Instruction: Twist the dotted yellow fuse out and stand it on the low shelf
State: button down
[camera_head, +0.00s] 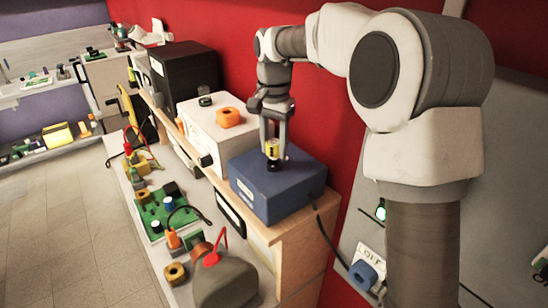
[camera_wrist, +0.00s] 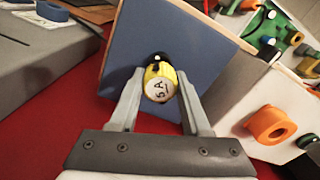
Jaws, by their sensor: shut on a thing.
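The yellow fuse (camera_head: 271,149) stands upright above a black socket or base (camera_head: 272,166) on top of the blue box (camera_head: 265,190). In the wrist view the fuse (camera_wrist: 159,87) shows its white end marked "5 A" and some dark marks on its side; I cannot make out dots clearly. My gripper (camera_head: 275,152) points down over the blue box, shut on the fuse with one finger on each side, as the wrist view also shows (camera_wrist: 160,80). The fuse is in line with the black part; I cannot tell whether they are joined. A lower white shelf (camera_head: 140,240) runs below the upper wooden one.
A white box (camera_head: 205,145) with an orange ring (camera_head: 229,117) stands left of the blue box, with a black box (camera_head: 185,68) beyond. The lower shelf carries a green board (camera_head: 152,228), a grey rounded object (camera_head: 228,285) and several small parts. A red wall stands behind.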

dwell(0.4)
jog(key=shift+r, duration=2.55)
jog(key=shift+r, duration=2.45)
jog(key=s+d+b, duration=0.3)
jog(key=s+b, duration=0.3)
jog(key=s, duration=0.8)
jog(key=s+d+b, duration=0.3)
jog(key=s+b, duration=0.3)
jog(key=s, duration=0.9)
jog(key=shift+s, duration=0.2)
